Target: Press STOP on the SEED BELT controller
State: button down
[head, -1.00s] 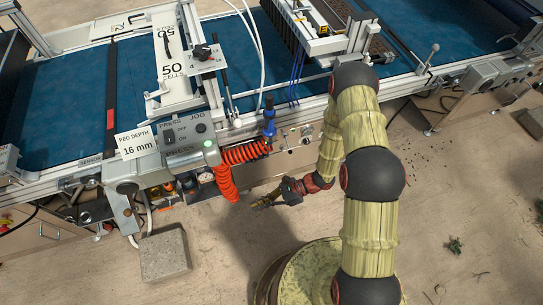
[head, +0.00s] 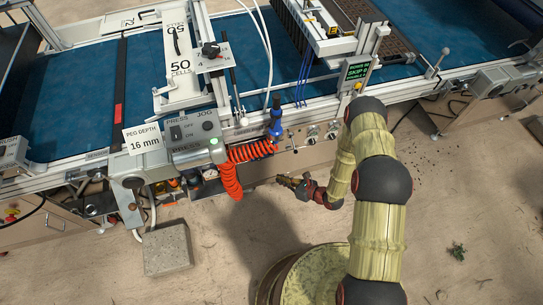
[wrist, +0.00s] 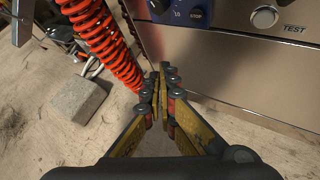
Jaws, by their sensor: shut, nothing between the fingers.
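No label reading SEED BELT is legible in either view. The small lettering at the dial is too blurred to read for sure. My gripper (head: 280,180) is in front of the machine, below its rail, and points left. In the wrist view my gripper (wrist: 159,72) is shut and empty, its tips below the dial in the picture and apart from it.
A grey PRESS/JOG box (head: 196,135) with a green button and an orange coiled hose (head: 230,180) are left of my gripper. A small dark display (head: 356,72) with green text stands behind my arm.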

jog(key=shift+w, duration=0.1)
jog(key=w+a+b, duration=0.2)
jog(key=w, duration=0.6)
jog(key=shift+w+a, duration=0.15)
jog(key=shift+a, duration=0.1)
jog(key=shift+w+a+b, duration=0.2)
jog(key=shift+w+b, duration=0.15)
jog(key=shift+w, duration=0.4)
dwell(1.9)
jog(key=shift+s, duration=0.15)
dwell(0.3)
jog(key=shift+s+d, duration=0.25)
jog(key=shift+s, duration=0.4)
jog(key=shift+s, duration=0.1)
jog(key=s, duration=0.2)
jog(key=s+d+p, duration=0.1)
jog(key=s, duration=0.1)
jog(key=shift+s+d, duration=0.2)
jog(key=shift+s, duration=0.1)
